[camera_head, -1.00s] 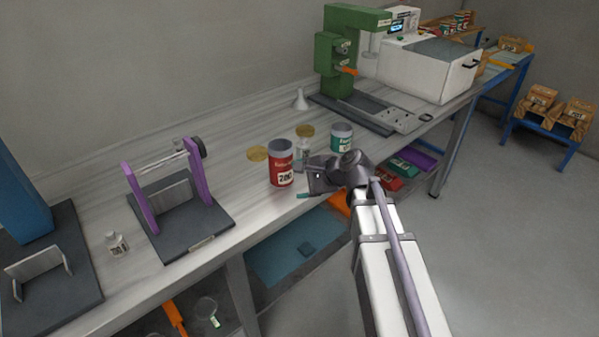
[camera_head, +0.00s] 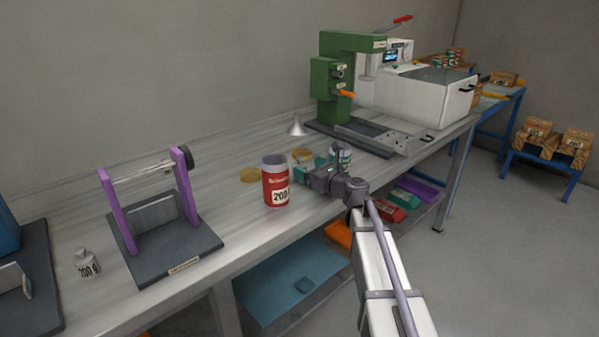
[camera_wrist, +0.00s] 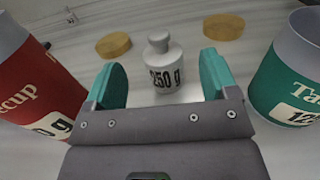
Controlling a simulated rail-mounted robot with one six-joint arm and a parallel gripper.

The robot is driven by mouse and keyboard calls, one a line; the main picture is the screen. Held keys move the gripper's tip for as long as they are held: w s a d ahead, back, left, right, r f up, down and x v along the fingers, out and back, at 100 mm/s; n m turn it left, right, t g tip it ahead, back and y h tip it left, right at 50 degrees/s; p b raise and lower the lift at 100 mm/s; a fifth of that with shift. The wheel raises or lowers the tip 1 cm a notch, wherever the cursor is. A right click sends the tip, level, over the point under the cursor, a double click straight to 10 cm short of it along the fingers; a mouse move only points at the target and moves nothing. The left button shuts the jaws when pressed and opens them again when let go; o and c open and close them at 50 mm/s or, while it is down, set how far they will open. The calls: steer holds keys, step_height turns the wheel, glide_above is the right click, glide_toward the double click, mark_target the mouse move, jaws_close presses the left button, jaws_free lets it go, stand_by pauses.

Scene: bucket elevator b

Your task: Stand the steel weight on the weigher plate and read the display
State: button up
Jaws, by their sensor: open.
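A grey-white steel weight marked 250 g (camera_wrist: 163,68) stands upright on the bench in the wrist view. My gripper (camera_wrist: 164,82) has its teal fingers apart on either side of it, with gaps on both sides; how deep the weight sits between them I cannot tell. In the head view my gripper (camera_head: 306,170) is low over the bench, and this weight is not clearly visible there. Another small weight, marked 200 g (camera_head: 88,264), stands at the left. I cannot identify the weigher plate or read a display with certainty; a small lit screen (camera_head: 391,57) shows on the white machine.
A red tin (camera_head: 277,183) stands left of my gripper and a green tin (camera_wrist: 288,82) to its right. Two brass discs (camera_wrist: 114,45) lie behind the weight. A purple-framed stand (camera_head: 150,215) is at left, a green machine (camera_head: 333,85) and small funnel (camera_head: 297,126) behind.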

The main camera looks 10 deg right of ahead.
mark_target(301, 164)
steer(key=x, duration=0.5)
steer(key=shift+w, duration=0.1)
steer(key=c, duration=1.2)
